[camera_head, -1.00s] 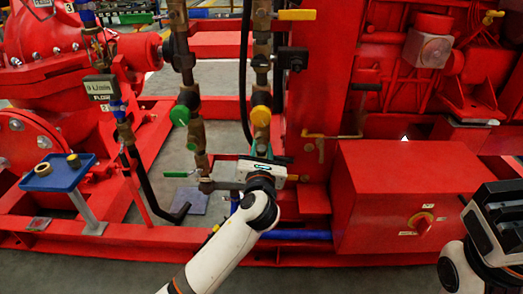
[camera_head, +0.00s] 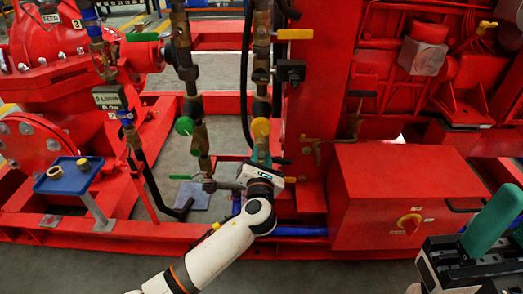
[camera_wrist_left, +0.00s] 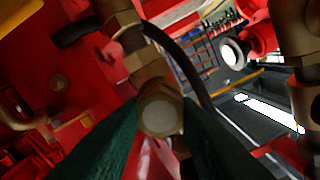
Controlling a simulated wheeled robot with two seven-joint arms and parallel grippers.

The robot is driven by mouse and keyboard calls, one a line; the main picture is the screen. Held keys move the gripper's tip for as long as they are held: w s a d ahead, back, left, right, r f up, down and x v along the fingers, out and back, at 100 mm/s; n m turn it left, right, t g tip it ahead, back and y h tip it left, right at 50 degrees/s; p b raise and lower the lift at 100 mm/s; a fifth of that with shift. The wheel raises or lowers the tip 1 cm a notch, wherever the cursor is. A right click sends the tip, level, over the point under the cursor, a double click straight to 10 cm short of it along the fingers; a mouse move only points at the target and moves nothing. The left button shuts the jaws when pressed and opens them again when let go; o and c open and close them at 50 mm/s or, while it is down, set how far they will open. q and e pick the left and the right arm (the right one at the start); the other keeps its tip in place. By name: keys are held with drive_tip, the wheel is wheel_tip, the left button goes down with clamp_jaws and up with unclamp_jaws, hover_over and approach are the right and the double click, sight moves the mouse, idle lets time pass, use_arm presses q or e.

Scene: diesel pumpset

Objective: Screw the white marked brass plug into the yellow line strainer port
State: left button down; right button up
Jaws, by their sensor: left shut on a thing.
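My left gripper (camera_head: 262,166) points up beneath the yellow-marked brass line, just under the yellow round fitting (camera_head: 261,127). In the left wrist view its green fingers (camera_wrist_left: 163,140) are shut on the white marked brass plug (camera_wrist_left: 161,114), a hex piece with a pale end face. The plug is against or very close to the brass strainer body (camera_wrist_left: 150,72); how far it is in the port cannot be told. In the head view the gripper hides the plug. My right gripper (camera_head: 485,240) is at the lower right, cut by the frame edge, with a green finger showing.
A blue tray (camera_head: 49,187) on a post at left holds a brass ring and a small brass piece. A green-marked line (camera_head: 184,126) stands left of my left gripper. A red box (camera_head: 375,180) stands to the right. A black hose runs behind the brass line.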

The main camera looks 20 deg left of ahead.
use_arm(q)
drive_tip(key=c, duration=1)
unclamp_jaws()
drive_tip(key=shift+f, duration=0.15)
